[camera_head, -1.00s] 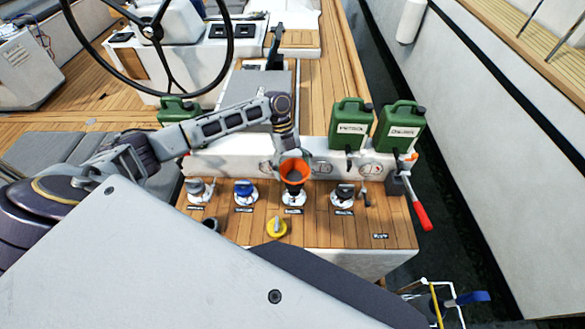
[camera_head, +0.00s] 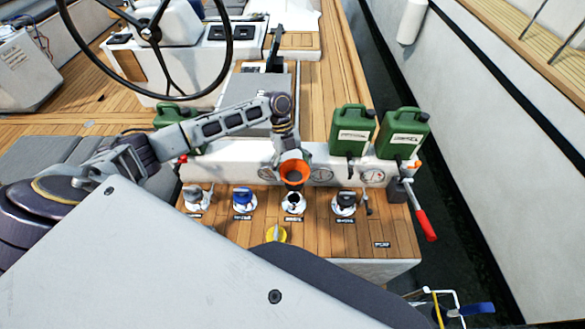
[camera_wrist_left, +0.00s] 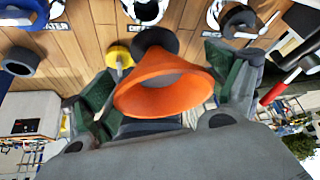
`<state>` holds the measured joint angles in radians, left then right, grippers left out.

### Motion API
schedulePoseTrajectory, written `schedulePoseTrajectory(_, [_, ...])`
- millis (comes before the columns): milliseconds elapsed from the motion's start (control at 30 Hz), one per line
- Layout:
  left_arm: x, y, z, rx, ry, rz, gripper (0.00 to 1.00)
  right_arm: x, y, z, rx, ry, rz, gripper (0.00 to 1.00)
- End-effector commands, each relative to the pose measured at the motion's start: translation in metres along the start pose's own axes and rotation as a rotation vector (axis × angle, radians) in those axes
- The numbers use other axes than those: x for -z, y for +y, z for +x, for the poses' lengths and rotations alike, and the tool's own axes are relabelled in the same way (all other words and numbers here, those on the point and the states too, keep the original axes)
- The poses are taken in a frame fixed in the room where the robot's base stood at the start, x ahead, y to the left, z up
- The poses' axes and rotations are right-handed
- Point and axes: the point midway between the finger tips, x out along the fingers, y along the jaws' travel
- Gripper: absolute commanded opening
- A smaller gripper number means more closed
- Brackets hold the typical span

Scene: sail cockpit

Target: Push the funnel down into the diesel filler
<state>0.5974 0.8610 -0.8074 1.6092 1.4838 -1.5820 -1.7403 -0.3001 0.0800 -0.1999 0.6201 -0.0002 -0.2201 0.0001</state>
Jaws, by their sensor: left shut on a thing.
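An orange funnel (camera_head: 294,173) is at the end of my left arm, just behind and above the open third deck filler (camera_head: 293,204). Its wide mouth faces up. In the left wrist view the funnel (camera_wrist_left: 165,82) fills the middle, and the white-ringed filler (camera_wrist_left: 146,12) is at the top edge, apart from the orange cone. My left gripper (camera_head: 288,150) is shut on the funnel; its fingertips are mostly hidden. I cannot tell whether the spout touches the filler. My right gripper is not in view.
Other fillers stand beside it, one with a blue cap (camera_head: 243,200) and one dark-topped (camera_head: 344,203). A yellow cap (camera_head: 276,234) lies in front. Green jerrycans (camera_head: 403,133) stand behind right. A red-handled lever (camera_head: 424,222) is at the right edge.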

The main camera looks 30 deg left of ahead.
Motion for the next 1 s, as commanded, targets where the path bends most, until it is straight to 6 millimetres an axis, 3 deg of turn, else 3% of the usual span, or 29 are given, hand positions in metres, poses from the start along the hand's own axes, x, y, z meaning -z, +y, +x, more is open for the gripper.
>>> schedulePoseTrajectory(1000, [-0.029, 0.002, 0.056, 0.0, 0.0, 0.0, 0.59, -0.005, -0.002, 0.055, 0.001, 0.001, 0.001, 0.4])
